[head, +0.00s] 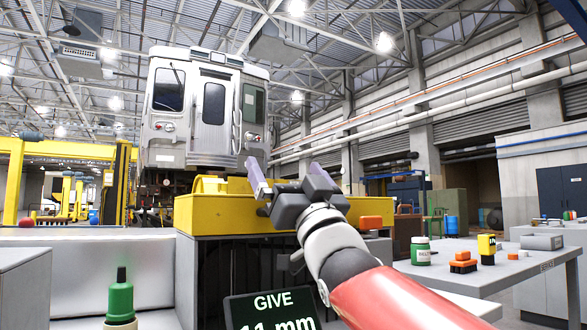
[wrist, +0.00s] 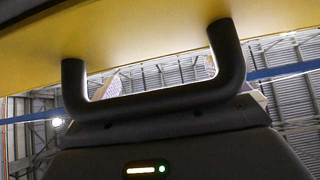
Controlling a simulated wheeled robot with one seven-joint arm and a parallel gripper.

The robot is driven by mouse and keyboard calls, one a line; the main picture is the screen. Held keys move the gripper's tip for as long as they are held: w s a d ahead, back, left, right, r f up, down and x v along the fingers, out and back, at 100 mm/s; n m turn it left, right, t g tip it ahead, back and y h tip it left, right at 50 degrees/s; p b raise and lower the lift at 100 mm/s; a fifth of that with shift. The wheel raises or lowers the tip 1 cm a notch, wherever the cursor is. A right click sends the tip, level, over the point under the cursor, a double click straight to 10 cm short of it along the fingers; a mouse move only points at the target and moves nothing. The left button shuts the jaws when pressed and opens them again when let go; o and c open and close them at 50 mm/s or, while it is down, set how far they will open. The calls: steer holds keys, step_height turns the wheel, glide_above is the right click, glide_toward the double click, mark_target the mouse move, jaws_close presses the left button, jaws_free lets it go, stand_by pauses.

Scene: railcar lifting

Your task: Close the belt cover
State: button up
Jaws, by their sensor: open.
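My gripper (head: 287,170) is open, its two pale purple fingers pointing up and away over the yellow-topped machine (head: 225,212). In the wrist view a yellow panel (wrist: 150,38), apparently the belt cover, spans the top of the picture. A dark U-shaped handle (wrist: 160,108) hangs from it, close in front of my gripper body. The fingers show only in part behind the handle, and I cannot tell whether they touch it. In the head view my gripper and arm hide part of the machine's top, so the cover's angle is unclear.
A dark display (head: 272,312) reading "GIVE 11 mm" stands in front of the machine. A green bottle (head: 119,300) is at the lower left. A grey table (head: 475,268) at right holds a green jar (head: 420,250) and small orange and yellow items. A railcar (head: 205,110) stands behind.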

steer(key=shift+g+h, duration=0.3)
steer(key=shift+g, duration=0.2)
steer(key=w+f, duration=0.1)
steer(key=w+a+f, duration=0.1)
steer(key=f, duration=0.1)
steer(key=shift+w+f, duration=0.2)
steer(key=shift+s+r, duration=0.25)
steer(key=shift+s, duration=0.05)
steer(key=s+d+r, duration=0.1)
steer(key=s+d, duration=0.3)
steer(key=s, duration=0.2)
steer(key=s+d+r+t, duration=0.1)
steer(key=s+d, duration=0.3)
steer(key=s, duration=0.2)
steer(key=shift+s, duration=0.35)
